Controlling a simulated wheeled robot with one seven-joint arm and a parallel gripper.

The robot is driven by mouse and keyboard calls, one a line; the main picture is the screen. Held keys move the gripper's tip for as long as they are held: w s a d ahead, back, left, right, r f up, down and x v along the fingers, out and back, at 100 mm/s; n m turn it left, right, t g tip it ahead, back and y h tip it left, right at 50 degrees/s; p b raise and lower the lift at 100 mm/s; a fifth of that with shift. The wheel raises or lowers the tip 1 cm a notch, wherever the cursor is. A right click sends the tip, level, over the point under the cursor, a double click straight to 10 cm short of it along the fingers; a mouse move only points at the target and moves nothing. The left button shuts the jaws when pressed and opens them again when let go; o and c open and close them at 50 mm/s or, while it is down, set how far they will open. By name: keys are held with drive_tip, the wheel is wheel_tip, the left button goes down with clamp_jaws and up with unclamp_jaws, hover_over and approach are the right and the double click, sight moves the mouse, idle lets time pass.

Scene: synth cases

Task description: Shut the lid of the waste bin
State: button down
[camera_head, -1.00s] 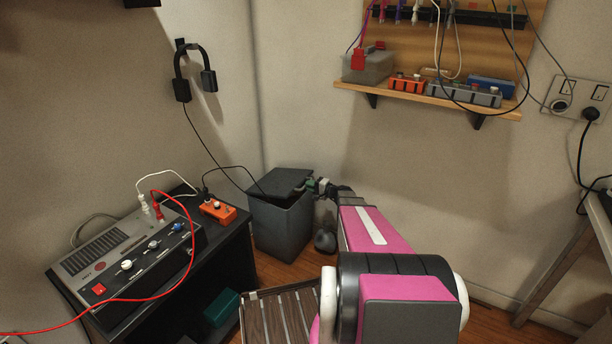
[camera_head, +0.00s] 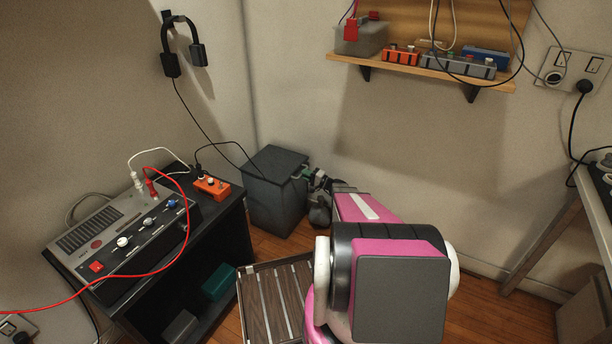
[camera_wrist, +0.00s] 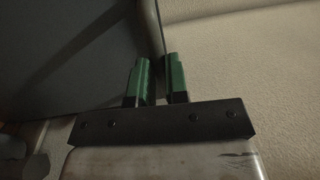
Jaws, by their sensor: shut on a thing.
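The dark grey waste bin (camera_head: 275,208) stands on the floor in the corner, right of the black cabinet. Its lid (camera_head: 276,163) lies over the top, level or nearly so; I cannot tell if a small gap is left. My gripper (camera_head: 303,173) is at the lid's right edge. In the wrist view the green fingers of my gripper (camera_wrist: 160,65) are close together on the thin edge of the lid (camera_wrist: 75,50), which fills the upper left. The far side of the bin is hidden.
A black cabinet (camera_head: 232,240) bearing a grey control box (camera_head: 120,235) and an orange box (camera_head: 212,187) stands left of the bin. A cable (camera_head: 215,147) hangs close by the bin's left side. A slatted wooden surface (camera_head: 275,300) is in front. A shelf (camera_head: 420,72) is on the wall.

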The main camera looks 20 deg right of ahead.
drive_tip(key=shift+a+f, duration=0.1)
drive_tip(key=shift+f, duration=0.4)
drive_tip(key=c, duration=1.1)
unclamp_jaws()
drive_tip(key=shift+w, duration=0.1)
drive_tip(key=shift+r, duration=0.1)
drive_tip(key=v, duration=1.1)
drive_tip(key=shift+r, duration=0.1)
